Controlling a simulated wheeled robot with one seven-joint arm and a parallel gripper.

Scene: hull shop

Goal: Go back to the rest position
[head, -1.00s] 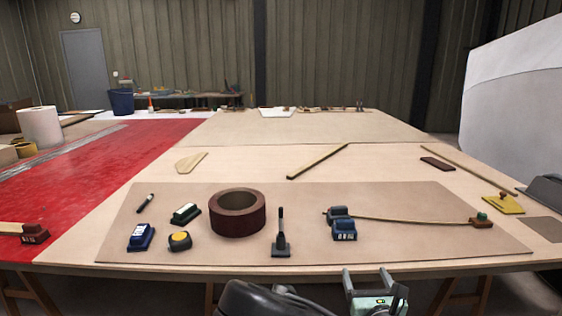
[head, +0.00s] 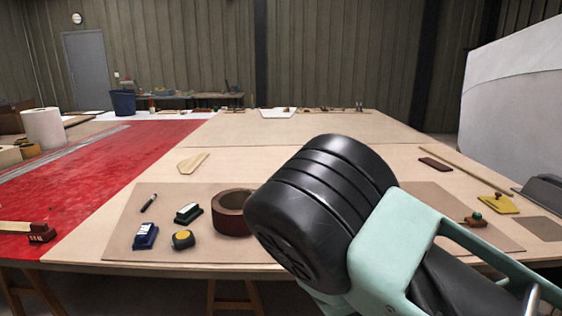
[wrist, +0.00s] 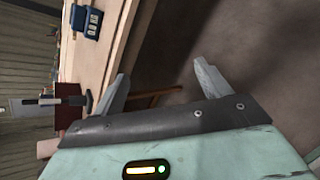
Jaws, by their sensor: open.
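My gripper (wrist: 160,75) shows in the wrist view with its two grey fingers wide apart and nothing between them. It hangs off the table's front edge, over the dark floor. In the head view my arm, with black rings and a mint-green bracket, fills the lower right in front of the table, and the fingers are not visible there. The arm hides the right middle of the brown mat (head: 125,230). The wooden table (head: 290,158) also shows tilted in the wrist view (wrist: 128,22).

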